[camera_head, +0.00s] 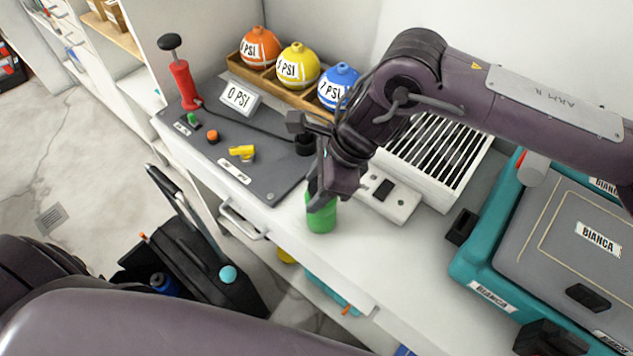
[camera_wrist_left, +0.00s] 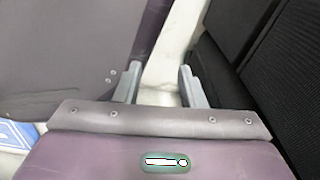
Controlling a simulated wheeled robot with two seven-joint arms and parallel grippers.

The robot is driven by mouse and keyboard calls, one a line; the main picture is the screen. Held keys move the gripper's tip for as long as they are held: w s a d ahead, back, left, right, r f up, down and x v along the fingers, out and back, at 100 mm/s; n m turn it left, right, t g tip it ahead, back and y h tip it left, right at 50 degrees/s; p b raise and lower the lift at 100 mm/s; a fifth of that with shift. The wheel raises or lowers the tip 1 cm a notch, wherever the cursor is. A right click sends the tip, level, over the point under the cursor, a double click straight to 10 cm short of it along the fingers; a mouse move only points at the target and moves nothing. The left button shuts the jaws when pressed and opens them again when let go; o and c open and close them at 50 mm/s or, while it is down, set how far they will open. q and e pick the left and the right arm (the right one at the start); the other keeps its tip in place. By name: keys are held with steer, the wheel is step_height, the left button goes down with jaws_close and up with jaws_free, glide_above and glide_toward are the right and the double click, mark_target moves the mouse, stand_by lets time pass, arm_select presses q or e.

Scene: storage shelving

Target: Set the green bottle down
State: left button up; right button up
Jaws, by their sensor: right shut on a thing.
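The green bottle (camera_head: 321,217) is upright in the head view, near the front edge of the white counter (camera_head: 385,262). My right gripper (camera_head: 322,192) comes down from above and is shut on the bottle's upper part, hiding its top. I cannot tell whether the bottle's base touches the counter. In the left wrist view my left gripper (camera_wrist_left: 160,85) has its two fingers apart with nothing held between them.
A grey panel (camera_head: 265,182) with a red pump (camera_head: 184,86) lies left of the bottle. A white switch box (camera_head: 395,203) and slatted unit are behind it. A teal case (camera_head: 467,262) stands right. Orange, yellow and blue round vessels sit in a wooden tray (camera_head: 237,66).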

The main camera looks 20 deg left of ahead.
steer(key=o, duration=1.5)
arm_select(q)
steer(key=shift+w, duration=0.1)
steer(key=shift+w+d+r+b, duration=0.15)
steer(key=shift+w+b, duration=0.1)
steer(key=shift+w, duration=0.25)
steer(key=shift+w+d+f+b, duration=0.1)
steer(key=shift+w+b, duration=0.15)
steer(key=shift+w, duration=0.25)
arm_select(e)
steer(key=shift+v, duration=5.95)
